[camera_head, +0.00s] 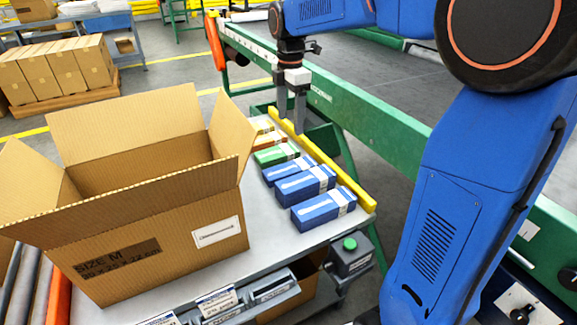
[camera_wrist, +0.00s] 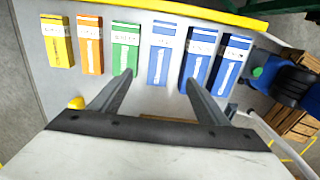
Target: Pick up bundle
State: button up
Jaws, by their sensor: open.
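A row of banded bundles lies on the grey table. In the wrist view it runs from a yellow bundle (camera_wrist: 57,42) through an orange bundle (camera_wrist: 90,45) and a green bundle (camera_wrist: 125,48) to three blue bundles (camera_wrist: 162,52) (camera_wrist: 197,58) (camera_wrist: 231,62). In the head view the blue bundles (camera_head: 323,211) are nearest, with the green bundle (camera_head: 276,154) behind them. The yellow and orange ones are small at the far end. My gripper (camera_head: 290,118) is open and empty above the row. In the wrist view its fingertips (camera_wrist: 158,78) frame the leftmost blue bundle, apart from it.
An open carton (camera_head: 160,235) marked SIZE M stands on the table left of the bundles. A yellow rail (camera_head: 325,165) runs along the table's far edge, beside a green machine beam (camera_head: 350,115). A box with a green button (camera_head: 350,250) hangs at the front edge.

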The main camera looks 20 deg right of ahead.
aim_at(291, 167)
notch_tip(291, 167, down, 17)
jog(key=shift+d, duration=0.1)
dwell(0.7)
jog(key=c, duration=1.2)
